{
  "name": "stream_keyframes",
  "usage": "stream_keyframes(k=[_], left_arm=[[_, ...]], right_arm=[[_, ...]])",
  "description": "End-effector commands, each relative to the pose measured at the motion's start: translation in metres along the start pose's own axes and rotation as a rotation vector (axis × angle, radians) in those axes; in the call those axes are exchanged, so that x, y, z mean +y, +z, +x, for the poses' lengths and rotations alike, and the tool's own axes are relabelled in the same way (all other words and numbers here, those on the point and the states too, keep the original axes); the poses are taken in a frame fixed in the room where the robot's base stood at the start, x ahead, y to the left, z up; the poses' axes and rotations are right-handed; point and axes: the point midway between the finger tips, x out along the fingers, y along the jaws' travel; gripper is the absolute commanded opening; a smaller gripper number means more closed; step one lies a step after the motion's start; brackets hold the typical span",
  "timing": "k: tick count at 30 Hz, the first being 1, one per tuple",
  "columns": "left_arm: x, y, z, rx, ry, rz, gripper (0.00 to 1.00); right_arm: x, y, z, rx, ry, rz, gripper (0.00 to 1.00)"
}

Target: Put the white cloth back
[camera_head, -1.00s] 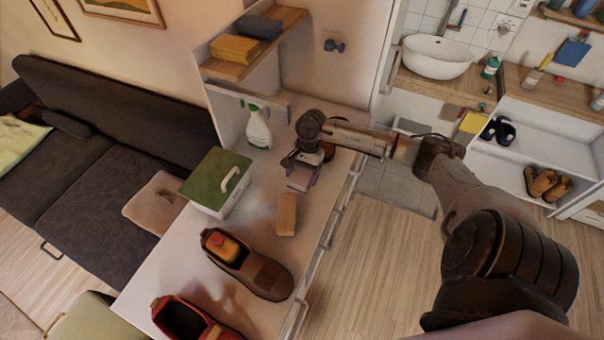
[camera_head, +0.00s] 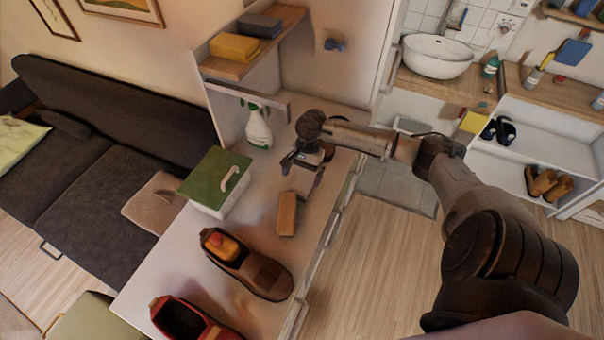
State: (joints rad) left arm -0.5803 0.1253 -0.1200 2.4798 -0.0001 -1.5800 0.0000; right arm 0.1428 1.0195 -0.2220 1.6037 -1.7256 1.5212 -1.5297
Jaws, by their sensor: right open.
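My right gripper (camera_head: 302,184) is open, low over the white counter (camera_head: 258,212), just behind a tan block-like brush (camera_head: 287,214). I cannot make out a white cloth for certain; the gripper and wrist hide part of the counter, and pale patches there may be reflections. A white box with a green lid (camera_head: 216,181) and handle stands to the left of the gripper. A spray bottle (camera_head: 258,130) stands behind it. My left gripper is not in view.
A brown shoe (camera_head: 262,275) with an orange item inside and a red shoe (camera_head: 190,318) sit toward the counter's front. A shelf (camera_head: 262,50) with yellow and dark folded cloths is at the back. A dark sofa (camera_head: 95,150) lies left. Wood floor is clear at right.

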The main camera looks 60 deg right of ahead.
Motion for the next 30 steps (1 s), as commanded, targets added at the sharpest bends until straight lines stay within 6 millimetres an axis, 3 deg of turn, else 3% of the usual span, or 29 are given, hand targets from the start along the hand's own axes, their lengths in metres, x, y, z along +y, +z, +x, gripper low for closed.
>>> stream_keyframes(k=[4, 18, 24, 30], left_arm=[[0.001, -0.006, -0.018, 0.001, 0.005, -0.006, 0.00], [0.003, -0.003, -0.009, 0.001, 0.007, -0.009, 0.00], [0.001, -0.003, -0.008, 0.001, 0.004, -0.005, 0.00], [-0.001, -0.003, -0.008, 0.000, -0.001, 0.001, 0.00]], right_arm=[[0.000, 0.006, -0.015, -0.002, -0.001, 0.000, 0.97], [0.000, 0.003, -0.100, 0.003, -0.002, 0.000, 0.97], [-0.001, 0.004, -0.121, 0.001, -0.001, 0.000, 0.97], [0.000, 0.004, -0.129, -0.001, 0.000, 0.000, 0.97]])
